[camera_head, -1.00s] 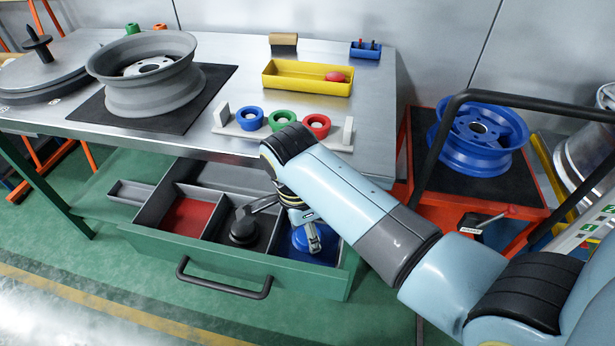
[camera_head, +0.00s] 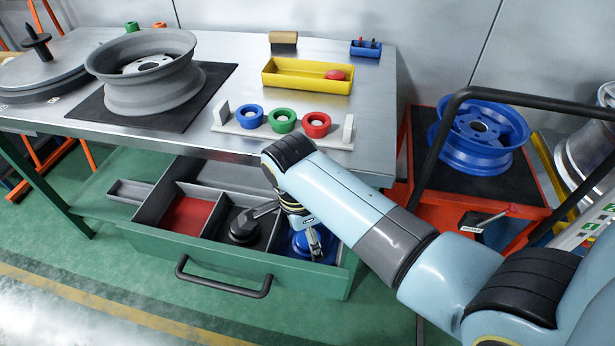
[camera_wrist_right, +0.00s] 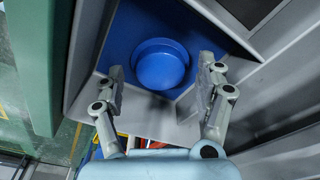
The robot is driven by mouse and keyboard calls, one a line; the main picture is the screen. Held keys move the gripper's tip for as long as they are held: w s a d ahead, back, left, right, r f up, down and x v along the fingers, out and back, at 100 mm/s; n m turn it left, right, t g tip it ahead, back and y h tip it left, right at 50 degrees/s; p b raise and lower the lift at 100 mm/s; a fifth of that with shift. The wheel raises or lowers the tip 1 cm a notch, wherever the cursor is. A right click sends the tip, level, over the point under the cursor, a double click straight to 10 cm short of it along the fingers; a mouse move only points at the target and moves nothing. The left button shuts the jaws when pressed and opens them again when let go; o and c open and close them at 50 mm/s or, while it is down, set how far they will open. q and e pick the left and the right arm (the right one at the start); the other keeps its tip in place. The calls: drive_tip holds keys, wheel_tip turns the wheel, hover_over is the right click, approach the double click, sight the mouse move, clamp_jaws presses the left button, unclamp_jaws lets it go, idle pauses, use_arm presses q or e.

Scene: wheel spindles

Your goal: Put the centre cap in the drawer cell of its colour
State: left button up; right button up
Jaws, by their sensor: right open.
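A blue round centre cap (camera_wrist_right: 160,66) lies in the blue-floored cell (camera_wrist_right: 122,30) of the open drawer. My right gripper (camera_wrist_right: 162,72) is open, with one finger on each side of the cap; I cannot tell whether they touch it. In the head view the right gripper (camera_head: 290,228) reaches down into the drawer's right cell, and the blue cap (camera_head: 301,243) shows partly behind its fingers. The drawer also has a red-floored cell (camera_head: 188,217) and a dark cell holding a black cap-like piece (camera_head: 243,224). My left gripper is not in view.
The drawer's front with its handle (camera_head: 224,283) sticks out below the bench. On the bench are a rack of blue, green and red rings (camera_head: 283,121), a yellow tray (camera_head: 290,86) with a red piece and a grey wheel (camera_head: 150,90). A red cart (camera_head: 440,195) stands right.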

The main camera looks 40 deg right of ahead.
sight(301, 241)
wheel_tip(301, 241, up, 12)
drive_tip(key=a+p, duration=0.1)
drive_tip(key=p, duration=0.1)
drive_tip(key=shift+w+a, duration=0.2)
drive_tip(key=shift+w, duration=0.05)
idle(0.4)
